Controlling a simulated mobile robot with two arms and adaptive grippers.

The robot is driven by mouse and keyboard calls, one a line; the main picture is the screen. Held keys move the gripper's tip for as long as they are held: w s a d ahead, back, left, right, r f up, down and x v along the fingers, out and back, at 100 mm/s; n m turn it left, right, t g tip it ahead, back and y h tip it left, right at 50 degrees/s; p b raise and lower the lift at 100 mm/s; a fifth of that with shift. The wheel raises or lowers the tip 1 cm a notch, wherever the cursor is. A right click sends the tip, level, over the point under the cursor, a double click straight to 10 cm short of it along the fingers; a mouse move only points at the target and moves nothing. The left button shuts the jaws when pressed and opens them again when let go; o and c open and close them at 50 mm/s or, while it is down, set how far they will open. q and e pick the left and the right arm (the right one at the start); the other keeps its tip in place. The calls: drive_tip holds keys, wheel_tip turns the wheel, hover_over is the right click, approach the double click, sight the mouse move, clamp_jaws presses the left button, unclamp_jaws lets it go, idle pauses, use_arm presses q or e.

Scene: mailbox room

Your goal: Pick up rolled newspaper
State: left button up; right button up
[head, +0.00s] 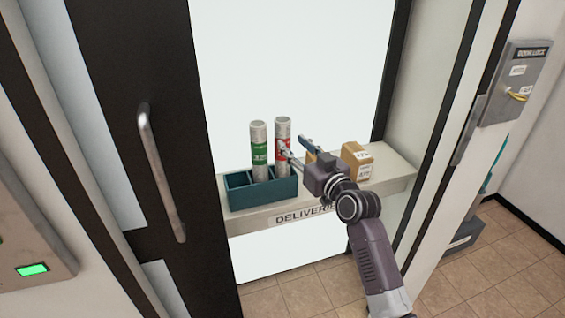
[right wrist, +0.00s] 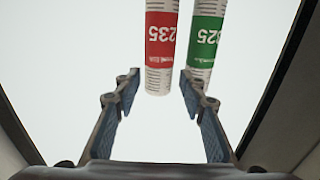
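Two rolled newspapers stand upright in a teal divided holder (head: 262,194). One has a green band (head: 259,146); the other has a red band (head: 281,131) and stands to its right. In the right wrist view, the red-banded roll (right wrist: 161,45) reads 235 and the green-banded roll (right wrist: 205,40) reads 325, both upside down. My right gripper (head: 296,146) is open and empty, at the right side of the red-banded roll. In the right wrist view, this roll's end shows between the fingertips (right wrist: 158,76). I cannot tell whether they touch it. My left gripper is out of view.
The holder stands on a shelf (head: 396,170) marked DELIVERIES, in a framed opening. A cardboard box (head: 357,160) stands to the right, with another partly hidden behind my gripper. A dark door with a metal handle (head: 160,170) is at left. A grey lock box (head: 515,82) is at right.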

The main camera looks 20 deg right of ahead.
sight(287, 135)
drive_tip(key=shift+w+a+r, duration=0.1)
drive_tip(key=shift+w+r, duration=0.2)
drive_tip(key=shift+w, duration=0.15)
drive_tip(key=shift+w+a+f, duration=0.1)
drive_tip(key=shift+w+f, duration=0.05)
drive_tip(key=shift+w, duration=0.55)
drive_tip(key=w, duration=0.2)
drive_tip(key=w+p, duration=0.1)
drive_tip(key=w, duration=0.1)
drive_tip(key=shift+a, duration=0.3)
drive_tip(key=shift+w+a, duration=0.1)
drive_tip(key=shift+w, duration=0.4)
drive_tip(key=shift+c, duration=0.2)
clamp_jaws()
